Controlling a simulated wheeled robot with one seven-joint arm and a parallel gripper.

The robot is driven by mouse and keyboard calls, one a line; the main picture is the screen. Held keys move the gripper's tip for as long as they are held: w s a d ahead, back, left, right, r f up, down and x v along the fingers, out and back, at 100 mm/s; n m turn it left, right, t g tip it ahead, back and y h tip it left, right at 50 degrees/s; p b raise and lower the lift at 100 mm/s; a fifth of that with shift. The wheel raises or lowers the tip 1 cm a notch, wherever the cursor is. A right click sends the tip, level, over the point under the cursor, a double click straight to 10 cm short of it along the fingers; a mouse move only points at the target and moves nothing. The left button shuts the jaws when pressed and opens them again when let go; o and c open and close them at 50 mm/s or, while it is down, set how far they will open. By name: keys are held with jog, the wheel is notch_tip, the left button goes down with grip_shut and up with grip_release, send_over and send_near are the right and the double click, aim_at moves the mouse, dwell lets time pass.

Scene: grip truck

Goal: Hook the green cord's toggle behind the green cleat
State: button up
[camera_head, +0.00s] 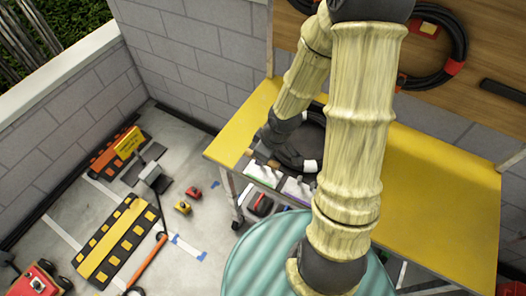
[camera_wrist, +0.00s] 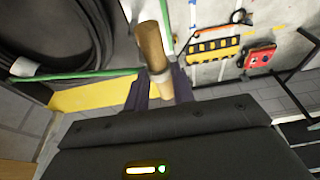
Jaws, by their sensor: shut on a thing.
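My gripper (camera_head: 262,152) is at the front left edge of the yellow worktop in the head view. In the wrist view my gripper (camera_wrist: 160,88) is shut on a brown wooden toggle (camera_wrist: 152,47), which sticks out beyond the dark fingers. The green cord (camera_wrist: 75,75) runs left from near the toggle, and a green strand (camera_wrist: 165,22) shows above it. In the head view, small pale fittings with green and purple parts line the worktop's edge under my gripper. I cannot make out the green cleat clearly or whether the toggle touches it.
The yellow worktop (camera_head: 430,190) is mostly clear on the right. A black hose coil (camera_wrist: 65,35) lies close to my gripper at left. On the floor are a yellow-black ramp (camera_head: 117,240) and a red box (camera_head: 38,281).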

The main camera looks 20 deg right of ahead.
notch_tip(320, 180, down, 4)
jog(key=b, duration=0.3)
jog(key=shift+s+a+r, duration=0.1)
jog(key=shift+s, duration=0.05)
grip_shut()
jog(key=shift+f+b, duration=1.4)
jog(key=shift+w, duration=0.2)
jog(key=o, duration=1.1)
grip_release()
jog(key=shift+c, duration=0.2)
jog(key=shift+s+r, duration=0.1)
jog(key=shift+r, duration=0.05)
jog(key=p+v, duration=1)
jog(key=v, duration=0.7)
